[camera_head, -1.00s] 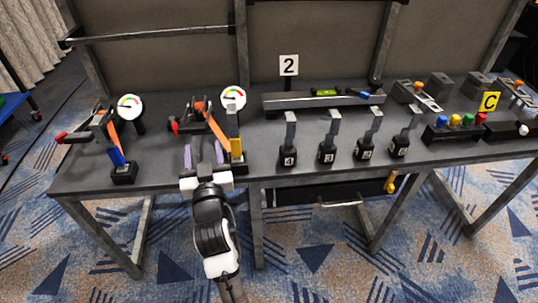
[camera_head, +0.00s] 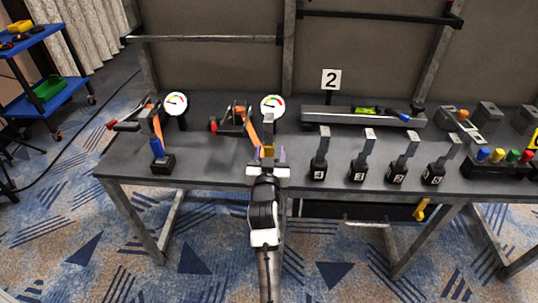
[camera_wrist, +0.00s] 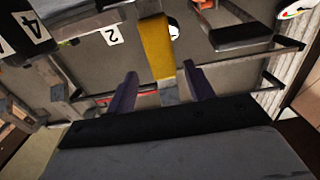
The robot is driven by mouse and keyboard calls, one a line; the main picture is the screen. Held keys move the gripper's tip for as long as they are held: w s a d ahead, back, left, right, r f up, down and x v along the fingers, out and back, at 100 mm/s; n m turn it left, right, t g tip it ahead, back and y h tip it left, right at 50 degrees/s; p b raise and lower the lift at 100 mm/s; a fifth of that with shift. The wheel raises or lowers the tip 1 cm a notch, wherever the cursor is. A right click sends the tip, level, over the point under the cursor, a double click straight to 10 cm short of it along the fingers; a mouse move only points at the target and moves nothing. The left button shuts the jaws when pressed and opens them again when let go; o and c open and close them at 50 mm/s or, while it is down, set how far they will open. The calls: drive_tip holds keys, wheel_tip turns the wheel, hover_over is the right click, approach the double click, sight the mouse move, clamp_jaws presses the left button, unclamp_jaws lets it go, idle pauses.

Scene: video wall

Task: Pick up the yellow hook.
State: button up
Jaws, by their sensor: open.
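A yellow upright piece (camera_head: 268,150) stands at the front of the table, and its lower part and base are hidden by my gripper. In the wrist view the yellow piece (camera_wrist: 156,48) has a flat yellow face with a bare metal end below it. My gripper (camera_head: 267,154) is open, with its purple fingers on either side of the yellow piece in the picture; I cannot tell whether they touch it. The fingers show in the wrist view (camera_wrist: 161,83) with a gap between them. Another yellow hook-shaped thing (camera_head: 421,209) hangs below the table's front edge.
A blue upright piece (camera_head: 157,148) on a black base stands to the left. Several numbered black-based pieces (camera_head: 357,168) stand to the right. Orange-armed clamps and gauges (camera_head: 273,106) are behind. A metal bar (camera_head: 345,116) lies further back. The front table edge is close to my arm.

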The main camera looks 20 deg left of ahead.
sight(269, 150)
drive_tip(key=shift+a+f+p+x, duration=0.15)
drive_tip(key=shift+p+x, duration=0.25)
drive_tip(key=shift+x, duration=0.75)
drive_tip(key=shift+a+f+p+x, duration=0.15)
drive_tip(key=shift+p+x, duration=0.2)
drive_tip(key=shift+x, duration=0.8)
drive_tip(key=shift+c, duration=0.4)
clamp_jaws()
drive_tip(key=shift+r, duration=0.15)
